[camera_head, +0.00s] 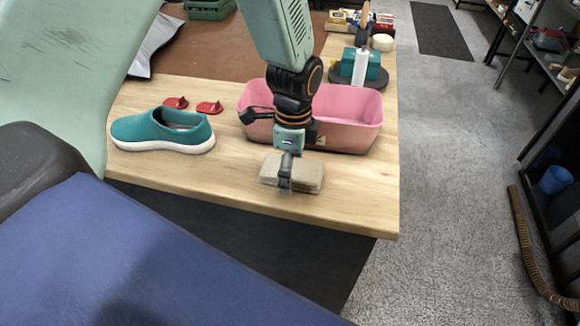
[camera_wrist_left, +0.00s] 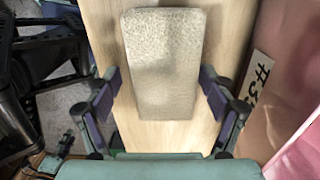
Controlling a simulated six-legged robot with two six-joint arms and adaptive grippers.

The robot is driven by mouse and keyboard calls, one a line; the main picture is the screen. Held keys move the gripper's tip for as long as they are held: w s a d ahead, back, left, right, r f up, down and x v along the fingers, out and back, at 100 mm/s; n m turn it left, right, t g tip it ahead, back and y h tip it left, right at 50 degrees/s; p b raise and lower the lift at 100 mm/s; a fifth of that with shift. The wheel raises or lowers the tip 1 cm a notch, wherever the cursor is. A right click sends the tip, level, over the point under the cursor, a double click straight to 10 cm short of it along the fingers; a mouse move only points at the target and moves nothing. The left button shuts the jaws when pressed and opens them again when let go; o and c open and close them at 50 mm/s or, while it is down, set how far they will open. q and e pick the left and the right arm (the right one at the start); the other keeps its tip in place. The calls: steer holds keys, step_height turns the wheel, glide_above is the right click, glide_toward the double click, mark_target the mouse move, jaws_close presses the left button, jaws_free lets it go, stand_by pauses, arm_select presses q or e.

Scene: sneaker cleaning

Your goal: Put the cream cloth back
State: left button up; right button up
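The cream cloth (camera_head: 310,174) is a thick folded block lying on the wooden table near its front edge, in front of the pink basin. It also shows in the left wrist view (camera_wrist_left: 164,62), lying flat on the wood. My left gripper (camera_head: 285,183) points down at the cloth and covers part of it in the head view. In the left wrist view its fingers (camera_wrist_left: 160,82) are spread on either side of the cloth, with small gaps visible. My right gripper is not in view.
The pink basin (camera_head: 350,138) stands just behind my left gripper. A teal shoe (camera_head: 160,131) and red pieces (camera_head: 209,108) are to the left. Bare wood (camera_head: 365,195) lies right of the cloth.

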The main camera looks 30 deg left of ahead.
arm_select(q)
steer(key=shift+s+d, duration=0.1)
steer(key=shift+a, duration=0.45)
steer(key=shift+w+r, duration=0.2)
steer(key=shift+w, duration=0.1)
step_height(320, 180, up, 12)
steer(key=p, duration=0.1)
steer(key=shift+d+f, duration=0.2)
steer(key=shift+d, duration=0.1)
